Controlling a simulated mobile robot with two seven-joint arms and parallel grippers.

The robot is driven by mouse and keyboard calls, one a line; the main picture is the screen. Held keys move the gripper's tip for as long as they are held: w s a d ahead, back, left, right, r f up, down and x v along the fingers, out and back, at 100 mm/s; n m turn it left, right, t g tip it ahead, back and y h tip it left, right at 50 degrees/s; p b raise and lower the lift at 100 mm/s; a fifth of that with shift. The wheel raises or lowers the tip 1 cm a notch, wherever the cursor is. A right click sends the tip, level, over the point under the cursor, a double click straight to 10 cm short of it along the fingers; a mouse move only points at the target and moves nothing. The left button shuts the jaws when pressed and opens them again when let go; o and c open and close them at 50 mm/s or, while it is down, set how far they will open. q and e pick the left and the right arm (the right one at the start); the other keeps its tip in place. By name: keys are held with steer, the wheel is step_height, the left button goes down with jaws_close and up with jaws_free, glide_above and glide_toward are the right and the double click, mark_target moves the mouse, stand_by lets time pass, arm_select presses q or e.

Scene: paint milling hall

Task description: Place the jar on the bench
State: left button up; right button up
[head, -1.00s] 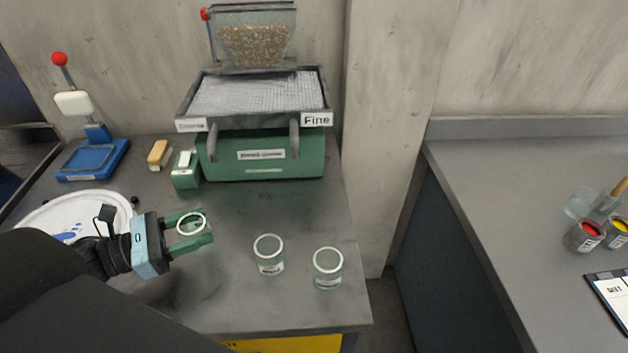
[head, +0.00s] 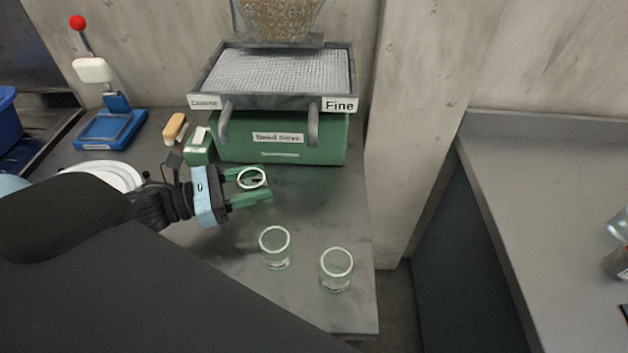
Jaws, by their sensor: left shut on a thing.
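My left gripper (head: 254,188) is shut on a glass jar (head: 252,178) with a white rim, its green fingers on either side of the jar. The jar is upright in front of the green bead sieve; whether it touches the surface below cannot be told. Two more clear glass jars stand on the grey bench (head: 225,243): one (head: 275,248) nearer the gripper and one (head: 336,270) to the right near the bench's right edge. My right gripper is not in view.
The bead sieve (head: 283,137) with tray and "Coarse" and "Fine" labels stands at the back. A blue lever press (head: 110,128), a brush (head: 175,127) and a small green block (head: 199,150) are to the left. A gap separates this bench from another grey counter (head: 545,190) at right.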

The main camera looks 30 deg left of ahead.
arm_select(q)
steer(key=shift+x, duration=5.6)
steer(key=shift+w, duration=0.1)
steer(key=shift+w+d+r, duration=0.1)
steer(key=shift+w+d, duration=0.1)
steer(key=shift+f, duration=1.85)
steer(key=shift+f, duration=0.2)
steer(key=o, duration=1)
steer(key=shift+r, duration=0.1)
steer(key=shift+o, duration=0.2)
